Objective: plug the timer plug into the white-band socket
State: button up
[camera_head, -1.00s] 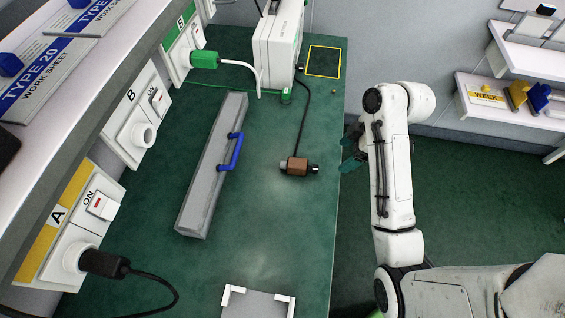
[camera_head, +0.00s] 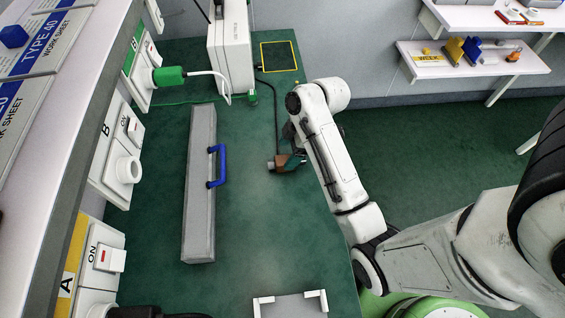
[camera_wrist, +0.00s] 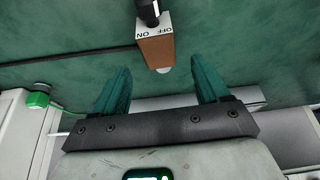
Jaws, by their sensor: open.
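The timer plug (camera_head: 281,162) is brown with a black cable and lies on the green bench, partly hidden by my gripper (camera_head: 293,158) in the head view. In the wrist view the timer plug (camera_wrist: 156,50) shows an ON/OFF face and a pale end. My gripper (camera_wrist: 160,66) is open there, with a teal finger to each side of the plug's near end. I cannot tell whether either finger touches it. The white-band socket (camera_head: 128,169), marked B, is on the left wall panel with a switch above it and looks empty.
A long grey box (camera_head: 199,190) with a blue handle (camera_head: 217,167) lies between plug and sockets. A green plug (camera_head: 170,76) is in the green-band socket. The yellow-band socket A (camera_head: 97,308) is at lower left. A white case (camera_head: 230,58) stands behind.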

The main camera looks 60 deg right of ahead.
aim_at(284, 160)
jog(key=shift+s+d+x, duration=0.1)
jog(key=shift+s+x, duration=0.05)
jog(key=shift+x, duration=1.15)
jog(key=shift+s+d+x, duration=0.1)
jog(key=shift+s+x, duration=0.05)
jog(key=shift+x, duration=1.15)
jog(key=shift+f, duration=0.15)
jog(key=shift+c, duration=0.4)
jog(key=c, duration=1)
jog(key=shift+c, duration=0.2)
